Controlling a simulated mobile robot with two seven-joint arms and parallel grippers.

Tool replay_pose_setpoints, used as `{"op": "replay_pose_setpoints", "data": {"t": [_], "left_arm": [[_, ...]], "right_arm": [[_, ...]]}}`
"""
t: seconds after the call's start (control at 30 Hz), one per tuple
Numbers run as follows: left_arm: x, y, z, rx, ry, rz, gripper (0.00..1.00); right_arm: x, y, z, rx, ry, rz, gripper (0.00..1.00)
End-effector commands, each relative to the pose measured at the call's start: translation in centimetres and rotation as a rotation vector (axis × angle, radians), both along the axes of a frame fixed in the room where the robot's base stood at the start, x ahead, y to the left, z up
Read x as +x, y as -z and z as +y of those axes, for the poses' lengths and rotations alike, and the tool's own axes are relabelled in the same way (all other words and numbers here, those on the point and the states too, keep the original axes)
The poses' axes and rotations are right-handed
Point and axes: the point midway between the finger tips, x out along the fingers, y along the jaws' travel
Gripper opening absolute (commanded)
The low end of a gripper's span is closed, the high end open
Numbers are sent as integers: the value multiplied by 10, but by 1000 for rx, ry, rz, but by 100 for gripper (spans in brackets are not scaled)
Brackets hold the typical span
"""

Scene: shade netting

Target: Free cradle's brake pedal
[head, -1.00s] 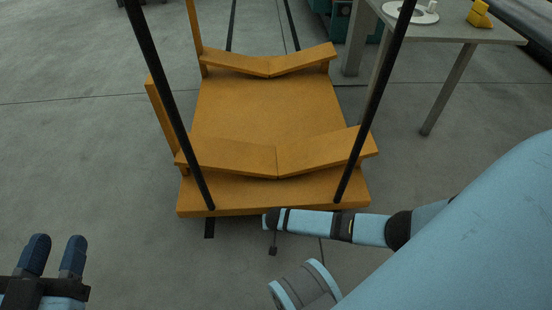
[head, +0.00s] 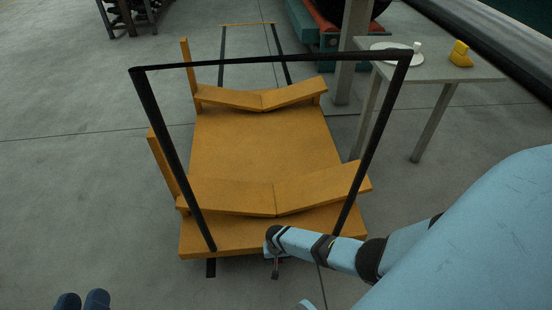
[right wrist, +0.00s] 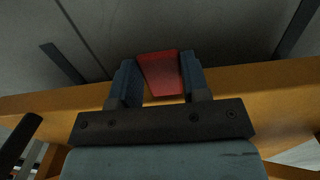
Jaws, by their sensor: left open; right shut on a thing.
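The cradle (head: 265,150) is an orange wheeled platform with two V-shaped supports and a black push handle (head: 270,63). Its red brake pedal (right wrist: 162,74) shows in the right wrist view, just beyond the cradle's orange edge (right wrist: 245,85). My right gripper (right wrist: 158,66) is shut on the pedal, one dark blue finger on each side. In the head view my right arm reaches to the cradle's near edge, and the pedal cannot be made out there. My left gripper (head: 82,301) is open and empty at the bottom left, mostly cut off by the picture's edge.
A grey table (head: 440,70) at the upper right holds a white plate-like item (head: 392,47) and a yellow object (head: 460,54). Teal and red machinery (head: 320,35) stands behind the cradle. The concrete floor to the cradle's left is clear.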

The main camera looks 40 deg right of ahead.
Motion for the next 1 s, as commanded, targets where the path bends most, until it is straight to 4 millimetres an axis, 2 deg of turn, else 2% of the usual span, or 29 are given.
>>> {"op": "replay_pose_setpoints", "data": {"t": [0.4,0.9,0.93,1.0], "left_arm": [[0,2,0,3,2,3,43],[0,2,0,5,3,6,43],[0,2,0,5,3,6,43],[0,2,0,4,2,5,43]], "right_arm": [[6,-8,-2,93,0,152,0],[6,-10,-3,103,-1,169,0],[6,-10,-3,103,-1,169,47],[6,-10,-3,103,-1,168,63]]}}
